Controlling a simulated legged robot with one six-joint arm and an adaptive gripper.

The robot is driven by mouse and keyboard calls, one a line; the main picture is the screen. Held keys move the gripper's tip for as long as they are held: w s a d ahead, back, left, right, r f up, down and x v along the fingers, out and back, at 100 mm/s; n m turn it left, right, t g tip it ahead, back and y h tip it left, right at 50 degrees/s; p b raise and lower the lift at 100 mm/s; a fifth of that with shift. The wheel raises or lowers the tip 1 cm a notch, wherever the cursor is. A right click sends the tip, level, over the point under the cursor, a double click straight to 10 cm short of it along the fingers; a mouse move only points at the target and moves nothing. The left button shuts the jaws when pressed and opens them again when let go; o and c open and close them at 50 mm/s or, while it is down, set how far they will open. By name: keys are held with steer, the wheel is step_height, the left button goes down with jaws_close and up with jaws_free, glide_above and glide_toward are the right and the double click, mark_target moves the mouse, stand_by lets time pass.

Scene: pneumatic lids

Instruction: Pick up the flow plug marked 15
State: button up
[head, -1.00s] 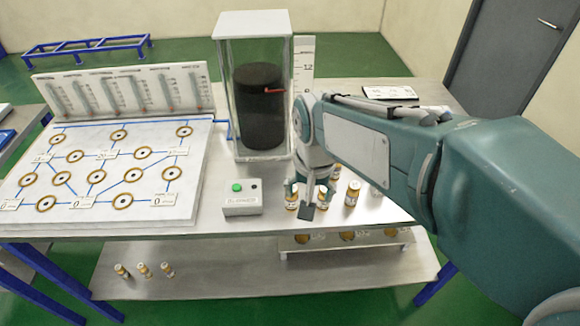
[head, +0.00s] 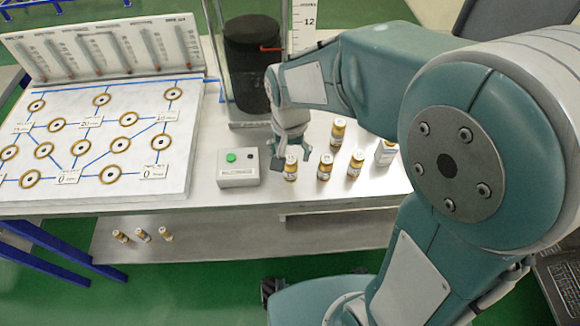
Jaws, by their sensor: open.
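Several brass-coloured flow plugs with white tops stand upright on the metal table, right of the button box. One plug (head: 291,170) is right at my gripper (head: 284,162). Others are a second plug (head: 325,168), a third plug (head: 356,164) and a plug farther back (head: 338,132). Their marks are too small to read, so I cannot tell which one is marked 15. My gripper points down and is open, beside or partly around the nearest plug; I cannot tell whether it touches. Part of the fingers is hidden.
A white board (head: 90,150) with ringed holes and blue lines fills the left of the table. A control box (head: 238,168) with a green button sits just left of my gripper. A clear tank with a black cylinder (head: 252,65) stands behind.

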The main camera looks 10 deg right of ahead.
mark_target(291, 159)
step_height(291, 159, down, 5)
steer(key=shift+d+r, duration=0.1)
steer(key=shift+r, duration=0.05)
steer(key=shift+c, duration=0.3)
jaws_close()
steer(key=shift+r, duration=0.1)
